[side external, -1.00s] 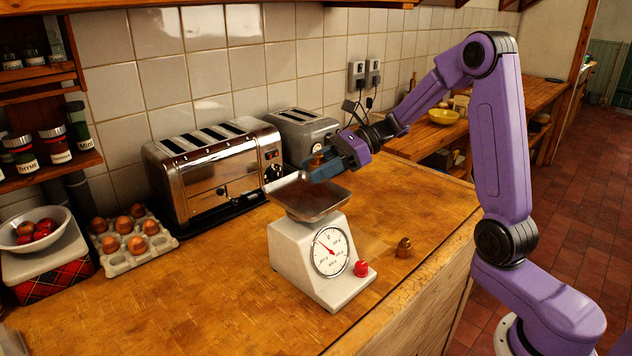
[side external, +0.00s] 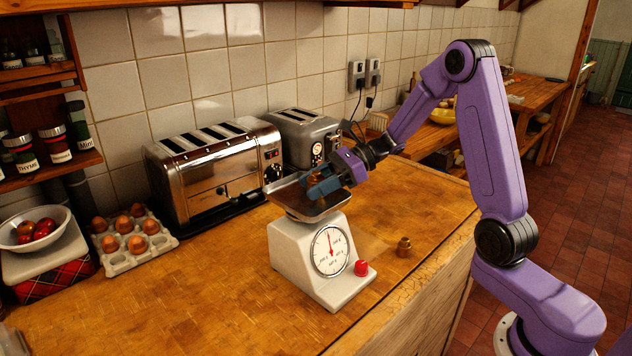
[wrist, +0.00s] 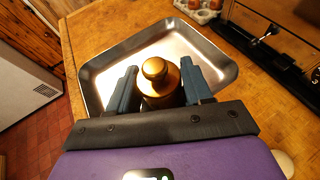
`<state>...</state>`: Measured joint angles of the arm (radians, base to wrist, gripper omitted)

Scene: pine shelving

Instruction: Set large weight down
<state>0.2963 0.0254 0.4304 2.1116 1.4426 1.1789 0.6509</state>
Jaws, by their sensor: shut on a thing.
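The large brass weight (wrist: 156,85) stands between my gripper's fingers in the wrist view, with its round knob up. My gripper (side external: 318,186) is shut on it, low at the metal pan (side external: 324,212) of the white kitchen scale (side external: 296,254). The pan's bare floor and rim show around the weight in the wrist view (wrist: 199,62). The fingers hide most of the weight in the side view, and its contact with the pan cannot be seen. The red needle on the scale's dial (side external: 329,250) points nearly straight up.
A red knob (side external: 361,268) is at the scale's front. Two toasters, a large chrome one (side external: 215,175) and a smaller grey one (side external: 303,135), stand behind. An egg tray (side external: 133,242) is left.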

